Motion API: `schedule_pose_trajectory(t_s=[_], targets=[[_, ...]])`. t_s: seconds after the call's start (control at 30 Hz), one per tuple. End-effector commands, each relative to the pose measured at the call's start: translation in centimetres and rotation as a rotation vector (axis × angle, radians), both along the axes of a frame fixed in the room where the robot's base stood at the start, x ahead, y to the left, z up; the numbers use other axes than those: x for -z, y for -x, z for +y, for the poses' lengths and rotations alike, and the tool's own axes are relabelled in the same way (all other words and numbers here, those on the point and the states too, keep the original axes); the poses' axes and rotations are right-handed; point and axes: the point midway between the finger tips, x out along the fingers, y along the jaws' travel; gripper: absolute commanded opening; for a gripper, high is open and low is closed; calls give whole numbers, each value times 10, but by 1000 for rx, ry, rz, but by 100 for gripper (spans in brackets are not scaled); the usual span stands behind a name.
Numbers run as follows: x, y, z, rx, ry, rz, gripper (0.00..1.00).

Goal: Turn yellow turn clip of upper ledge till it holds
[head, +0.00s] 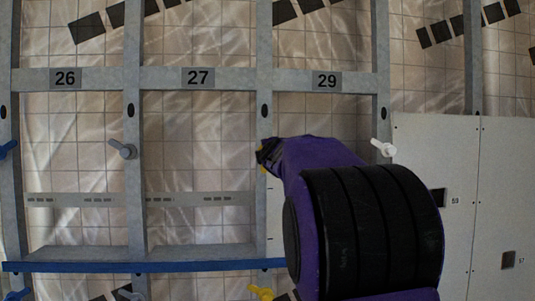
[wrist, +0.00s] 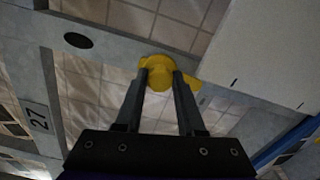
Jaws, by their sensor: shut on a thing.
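The yellow turn clip (wrist: 155,73) sits on a grey upright in the wrist view. My gripper (wrist: 160,78) is shut on it, with one dark finger on each side. A short yellow part sticks out to the right of the fingers. In the head view my gripper (head: 264,155) is at the upright right of number 27, and only small yellow bits of the clip show around it. A second yellow clip (head: 261,292) is lower on the same upright. A blue-edged ledge (head: 140,266) runs between these two heights. I cannot tell from the frames whether the clip holds anything.
Grey (head: 123,149), white (head: 383,148) and blue (head: 7,149) clips sit on other uprights at the same height. A pale panel (wrist: 265,50) lies close right of the clip in the wrist view. White panels (head: 430,155) stand at the right. Open bays show tiled wall behind.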

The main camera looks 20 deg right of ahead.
Motion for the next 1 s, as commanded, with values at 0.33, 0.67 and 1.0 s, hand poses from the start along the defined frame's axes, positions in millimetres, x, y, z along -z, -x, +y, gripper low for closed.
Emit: schedule_pose_trajectory(t_s=[0.33,0.67,1.0], targets=[[-2,0,0,-1,96,25,0],[-2,0,0,-1,107,27,0],[-1,0,0,0,104,28,68]])
